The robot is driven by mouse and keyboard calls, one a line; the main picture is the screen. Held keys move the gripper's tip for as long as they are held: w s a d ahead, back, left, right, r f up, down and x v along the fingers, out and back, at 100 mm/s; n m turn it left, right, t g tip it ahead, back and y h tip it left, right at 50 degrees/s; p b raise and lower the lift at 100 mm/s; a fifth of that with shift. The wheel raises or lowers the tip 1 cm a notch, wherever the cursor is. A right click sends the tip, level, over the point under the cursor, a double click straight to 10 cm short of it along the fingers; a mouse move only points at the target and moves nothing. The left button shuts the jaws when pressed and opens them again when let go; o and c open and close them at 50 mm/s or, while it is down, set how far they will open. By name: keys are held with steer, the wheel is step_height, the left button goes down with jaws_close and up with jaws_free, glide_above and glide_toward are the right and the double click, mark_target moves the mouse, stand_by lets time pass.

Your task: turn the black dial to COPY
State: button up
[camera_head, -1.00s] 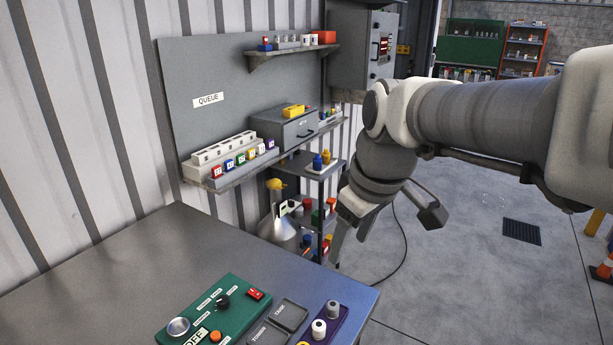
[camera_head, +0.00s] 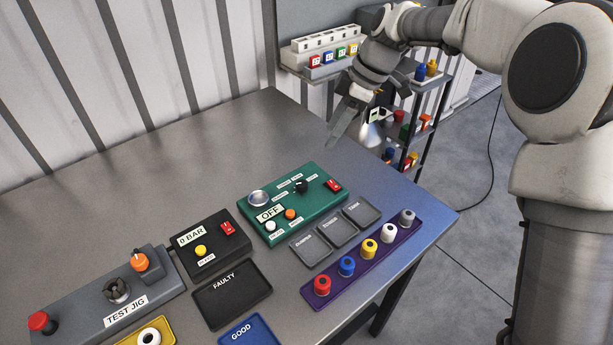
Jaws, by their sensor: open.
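The black dial (camera_head: 301,187) is a small round knob on the green control box (camera_head: 327,220), which lies on the grey table. Small white labels surround the dial, but they are too small for me to read, so I cannot tell its setting. The box also has a silver round part (camera_head: 258,198), an orange button (camera_head: 290,214), a white button (camera_head: 271,226), a red switch (camera_head: 333,185) and a display reading OFF (camera_head: 270,213). My gripper (camera_head: 345,122) is open and empty, above and behind the box, apart from the dial.
A black box reading 0 BAR (camera_head: 212,262), a test jig (camera_head: 75,312), several small trays and a purple rack (camera_head: 335,284) with coloured knobs stand in front of the green box. A shelf cart (camera_head: 424,105) stands beyond the table. The table's back left is clear.

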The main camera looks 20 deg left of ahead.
mark_target(302, 183)
steer(key=x, duration=1.7)
steer(key=shift+d, duration=0.15)
jaws_close()
